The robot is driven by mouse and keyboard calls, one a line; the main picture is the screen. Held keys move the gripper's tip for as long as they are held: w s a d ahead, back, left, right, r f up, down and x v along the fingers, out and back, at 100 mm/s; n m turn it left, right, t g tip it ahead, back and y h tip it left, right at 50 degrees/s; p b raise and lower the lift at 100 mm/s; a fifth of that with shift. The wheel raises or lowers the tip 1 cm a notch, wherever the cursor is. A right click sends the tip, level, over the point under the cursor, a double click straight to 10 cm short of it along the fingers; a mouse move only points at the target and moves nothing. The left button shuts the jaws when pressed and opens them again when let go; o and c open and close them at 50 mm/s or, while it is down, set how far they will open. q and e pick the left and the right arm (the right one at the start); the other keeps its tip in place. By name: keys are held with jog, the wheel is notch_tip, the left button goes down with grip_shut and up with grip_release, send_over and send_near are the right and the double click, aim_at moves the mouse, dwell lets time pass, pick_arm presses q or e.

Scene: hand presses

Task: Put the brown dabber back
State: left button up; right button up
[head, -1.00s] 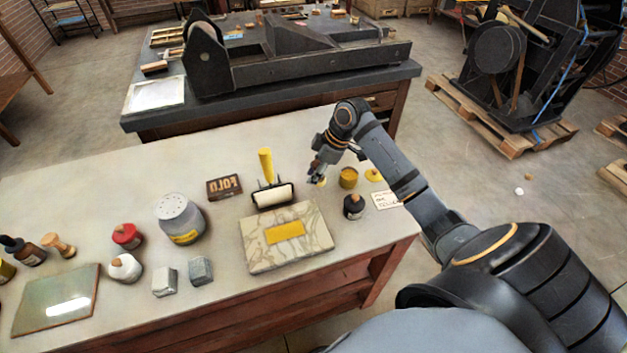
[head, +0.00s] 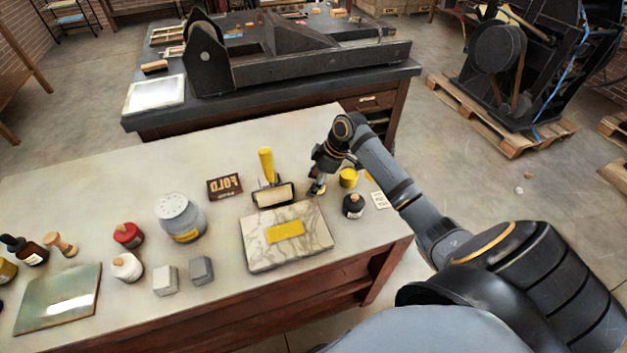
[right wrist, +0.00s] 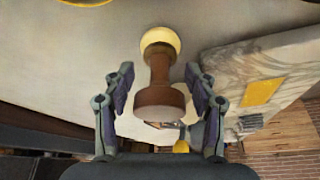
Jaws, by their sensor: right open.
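A brown wooden dabber (right wrist: 160,80) with a pale round pad stands between the two fingers of my right gripper (right wrist: 161,100) in the right wrist view. The fingers are open, with a gap on each side of it. In the head view the right gripper (head: 317,183) is low over the table, just right of the ink roller, and mostly hides this dabber. A second wooden dabber (head: 61,244), lighter tan, is at the far left of the table among bottles. My left gripper is not in view.
A marble slab (head: 258,259) with a yellow ink patch lies just left of the gripper. A yellow-handled roller (head: 266,166), yellow tin (head: 348,178) and black bottle (head: 353,206) are close by. Grey blocks and a shaker stand further left.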

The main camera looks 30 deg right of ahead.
jog(key=shift+r, duration=0.15)
jog(key=v, duration=1.2)
jog(key=shift+r, duration=0.15)
dwell(0.5)
